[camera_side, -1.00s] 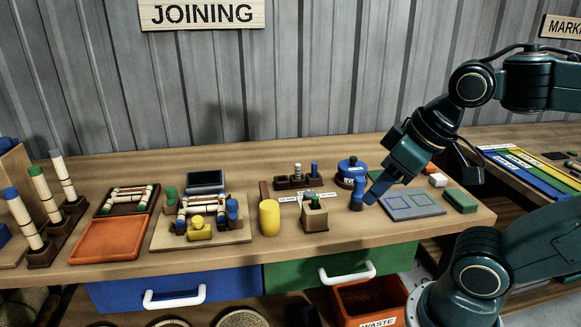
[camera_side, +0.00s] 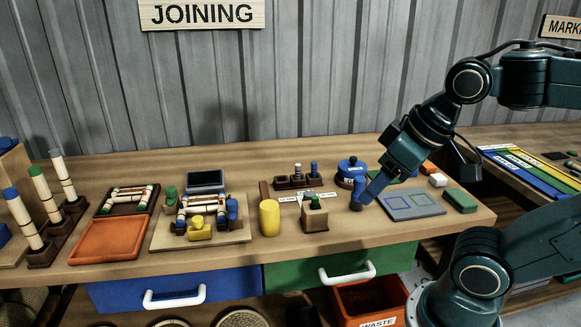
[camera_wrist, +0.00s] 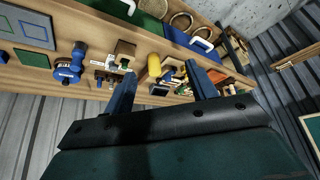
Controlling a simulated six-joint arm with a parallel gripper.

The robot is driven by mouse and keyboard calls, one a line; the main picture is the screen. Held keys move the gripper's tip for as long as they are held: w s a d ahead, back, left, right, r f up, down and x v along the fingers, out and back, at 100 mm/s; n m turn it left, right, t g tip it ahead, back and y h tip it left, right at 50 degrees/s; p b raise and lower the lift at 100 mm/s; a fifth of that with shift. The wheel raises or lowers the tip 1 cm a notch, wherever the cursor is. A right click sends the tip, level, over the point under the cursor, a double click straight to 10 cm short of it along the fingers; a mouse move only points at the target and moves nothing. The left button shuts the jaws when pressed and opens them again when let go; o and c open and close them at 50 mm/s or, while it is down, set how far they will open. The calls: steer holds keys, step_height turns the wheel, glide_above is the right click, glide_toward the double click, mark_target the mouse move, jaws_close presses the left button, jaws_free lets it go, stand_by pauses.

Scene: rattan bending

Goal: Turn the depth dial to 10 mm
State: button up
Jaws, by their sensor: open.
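My gripper (camera_side: 369,194) is above the right part of the bench. Its two blue fingers are apart and empty in the wrist view (camera_wrist: 162,84). One finger overlaps an upright blue handle-shaped piece (camera_side: 356,190) in the side view; contact cannot be told. A round blue piece with a white label (camera_side: 351,168) stands behind that handle, and shows in the wrist view too (camera_wrist: 64,75). A wooden block with a green top piece (camera_side: 314,216) stands left of the gripper, with small white labels beside it. I cannot tell which piece is the depth dial, and no setting is readable.
A yellow cylinder (camera_side: 269,218) stands left of the wooden block. A dark rack with small pegs (camera_side: 298,181) is behind it. A grey-blue plate (camera_side: 411,204) and green block (camera_side: 460,200) lie to the right. An orange tray (camera_side: 107,240) lies far left.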

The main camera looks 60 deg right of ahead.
steer(key=w+d+r+m+g, duration=0.1)
steer(key=w+d+r+m, duration=0.15)
steer(key=w, duration=0.45)
steer(key=m+g, duration=0.5)
steer(key=m, duration=0.4)
glide_above(310, 193)
step_height(310, 193, down, 13)
steer(key=shift+a+r, duration=0.1)
steer(key=shift+r, duration=0.05)
step_height(310, 193, down, 14)
steer(key=shift+r, duration=0.1)
